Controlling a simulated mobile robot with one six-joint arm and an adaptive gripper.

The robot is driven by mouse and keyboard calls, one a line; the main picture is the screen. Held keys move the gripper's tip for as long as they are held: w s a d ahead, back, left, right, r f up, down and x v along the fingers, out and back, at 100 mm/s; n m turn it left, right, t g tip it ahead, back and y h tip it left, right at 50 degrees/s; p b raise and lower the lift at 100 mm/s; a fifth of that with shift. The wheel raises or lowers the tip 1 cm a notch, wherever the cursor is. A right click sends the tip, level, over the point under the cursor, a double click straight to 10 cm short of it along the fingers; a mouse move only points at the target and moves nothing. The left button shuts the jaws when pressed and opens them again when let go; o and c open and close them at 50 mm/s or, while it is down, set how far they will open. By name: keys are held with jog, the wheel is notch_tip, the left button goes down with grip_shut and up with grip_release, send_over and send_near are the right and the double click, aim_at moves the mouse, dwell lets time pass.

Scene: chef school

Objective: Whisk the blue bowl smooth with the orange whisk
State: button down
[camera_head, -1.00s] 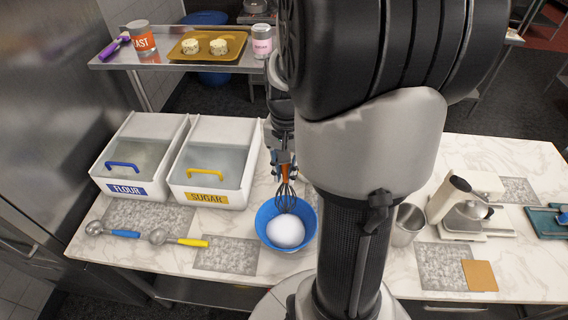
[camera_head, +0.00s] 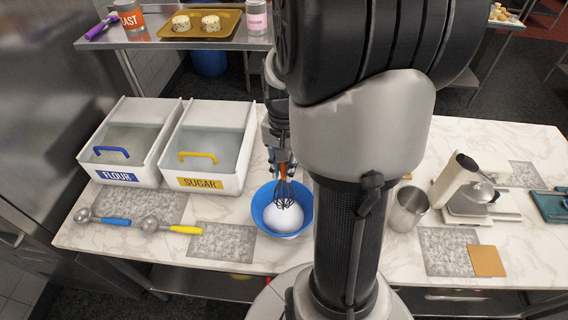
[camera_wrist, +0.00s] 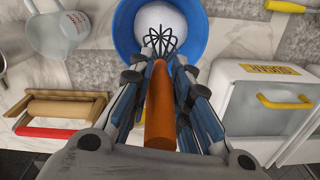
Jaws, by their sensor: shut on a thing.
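The blue bowl (camera_head: 267,214) stands on the marble counter and holds a smooth white, rounded mass (camera_head: 283,217). It also shows at the top of the wrist view (camera_wrist: 127,42). My gripper (camera_head: 284,163) is above the bowl, shut on the orange handle of the whisk (camera_wrist: 160,110). The whisk's dark wire head (camera_head: 284,192) points down into the bowl, over or in the white mass. I cannot tell how deep the wires reach. My arm hides part of the counter to the right of the bowl.
White flour (camera_head: 124,143) and sugar (camera_head: 210,147) bins stand left of the bowl. A blue-handled scoop (camera_head: 102,218) and a yellow-handled one (camera_head: 170,226) lie in front of them. A metal cup (camera_head: 408,209) and a scale (camera_head: 478,203) are right of my arm.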

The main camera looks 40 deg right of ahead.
aim_at(284, 180)
jog(key=shift+f+b, duration=1.95)
jog(key=shift+f, duration=1.05)
jog(key=shift+s+d, duration=0.1)
jog(key=shift+d, duration=0.05)
